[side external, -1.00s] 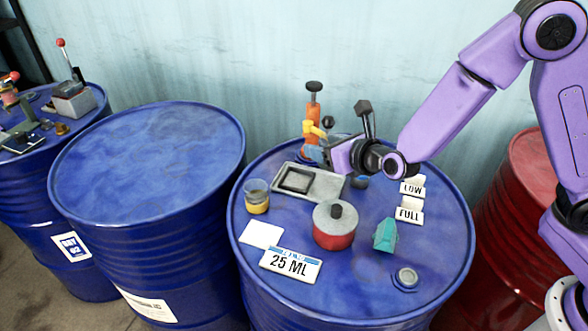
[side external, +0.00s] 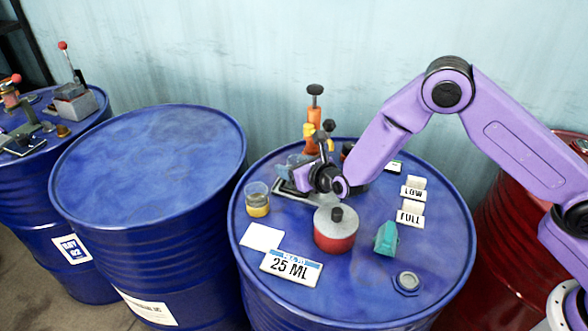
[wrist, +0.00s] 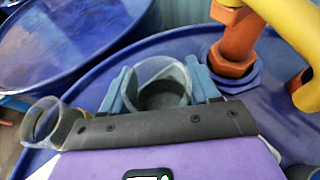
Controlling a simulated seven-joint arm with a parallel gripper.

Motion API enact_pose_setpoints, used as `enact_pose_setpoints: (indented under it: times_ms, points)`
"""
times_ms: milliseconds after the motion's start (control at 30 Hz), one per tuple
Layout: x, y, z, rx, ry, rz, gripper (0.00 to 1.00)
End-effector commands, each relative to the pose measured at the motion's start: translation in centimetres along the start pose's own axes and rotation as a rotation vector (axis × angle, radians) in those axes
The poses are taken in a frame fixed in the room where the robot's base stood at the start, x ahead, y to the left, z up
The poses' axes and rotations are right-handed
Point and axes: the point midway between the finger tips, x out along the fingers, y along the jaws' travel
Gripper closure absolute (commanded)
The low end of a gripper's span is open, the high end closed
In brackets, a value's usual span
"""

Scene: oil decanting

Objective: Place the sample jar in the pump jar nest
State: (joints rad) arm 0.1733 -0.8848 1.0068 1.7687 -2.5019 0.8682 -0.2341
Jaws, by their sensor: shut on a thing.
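In the wrist view, the clear sample jar (wrist: 163,72) stands between the two blue fingers of my gripper (wrist: 163,90), which is shut on it. Its mouth faces the camera and its inside looks grey. In the side external view my gripper (side external: 296,168) is above the grey tray, left of and in front of the orange pump (side external: 313,120). The pump's orange foot (wrist: 232,55) is close to the right finger in the wrist view. I cannot make out the jar nest; my gripper and wrist hide much of the tray and pump base.
A glass with amber liquid (side external: 257,200) stands left of the tray (side external: 283,190). A red pot with a grey lid (side external: 335,228) is in front of my wrist. A teal block (side external: 386,238), LOW and FULL signs (side external: 411,212) and a 25 ML sign (side external: 291,266) are also on the drum.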

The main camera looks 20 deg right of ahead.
Motion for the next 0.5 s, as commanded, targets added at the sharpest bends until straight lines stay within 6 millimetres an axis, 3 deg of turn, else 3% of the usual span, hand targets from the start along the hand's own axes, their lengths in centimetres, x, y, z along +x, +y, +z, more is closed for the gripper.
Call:
enact_pose_setpoints:
  times_ms: [100,500]
  points:
    - [0.36,0.03,-0.88,0.000,-0.002,0.001,0.74]
    - [0.49,0.03,-1.18,0.001,-0.003,0.001,0.74]
